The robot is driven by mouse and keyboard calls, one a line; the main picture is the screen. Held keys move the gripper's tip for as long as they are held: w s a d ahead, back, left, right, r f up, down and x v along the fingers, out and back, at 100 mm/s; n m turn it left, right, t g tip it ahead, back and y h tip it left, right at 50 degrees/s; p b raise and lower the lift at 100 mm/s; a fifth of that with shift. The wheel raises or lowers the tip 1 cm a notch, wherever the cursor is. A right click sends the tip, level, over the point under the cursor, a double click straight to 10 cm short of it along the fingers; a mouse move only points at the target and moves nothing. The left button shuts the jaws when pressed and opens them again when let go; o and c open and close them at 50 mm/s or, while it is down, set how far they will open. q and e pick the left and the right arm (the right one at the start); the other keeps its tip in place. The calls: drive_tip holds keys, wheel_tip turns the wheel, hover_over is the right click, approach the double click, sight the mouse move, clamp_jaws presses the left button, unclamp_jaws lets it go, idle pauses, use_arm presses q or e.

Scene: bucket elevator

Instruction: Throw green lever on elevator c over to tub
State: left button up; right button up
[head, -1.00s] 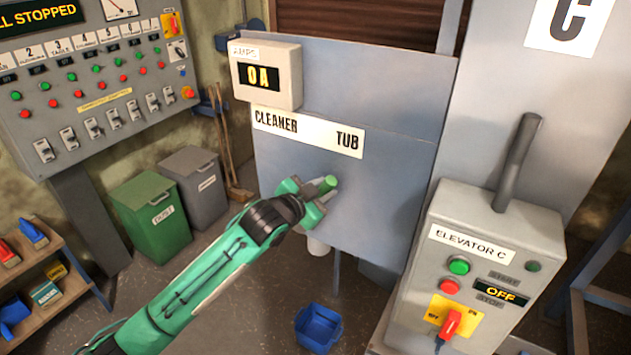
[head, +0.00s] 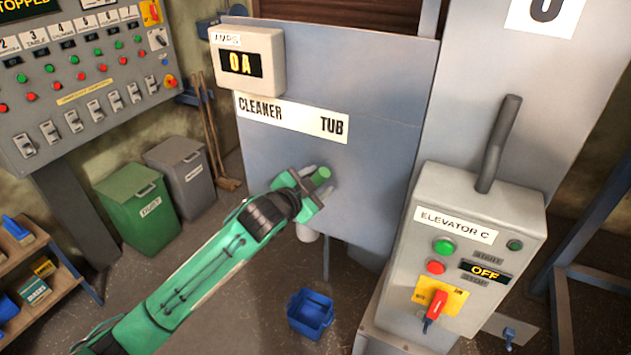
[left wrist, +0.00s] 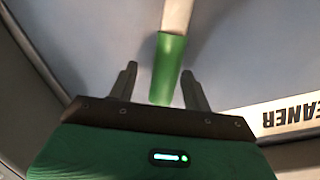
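The lever's green grip (head: 321,175) shows at the grey panel below the sign reading CLEANER on the left and TUB on the right (head: 291,117). In the left wrist view the green grip (left wrist: 168,68) sits on a pale shaft (left wrist: 178,16). My left gripper (head: 312,188) is at the lever. In the left wrist view its fingers (left wrist: 160,84) are apart, with the end of the grip between them and no clear contact. The gripper partly hides the lever in the head view. My right gripper is not in view.
The elevator C control box (head: 465,245) stands on the right, its display reading OFF. A blue bucket (head: 310,315) is on the floor below. The amps box (head: 248,62) is above the sign. Green (head: 142,210) and grey (head: 182,175) bins stand left.

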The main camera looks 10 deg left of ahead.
use_arm(q)
drive_tip(key=shift+a, duration=0.1)
drive_tip(key=shift+s+a, duration=0.15)
drive_tip(key=shift+s, duration=0.05)
drive_tip(key=b+v, duration=0.4)
drive_tip(key=v, duration=0.9)
drive_tip(key=shift+s+r, duration=0.1)
drive_tip(key=shift+s, duration=0.05)
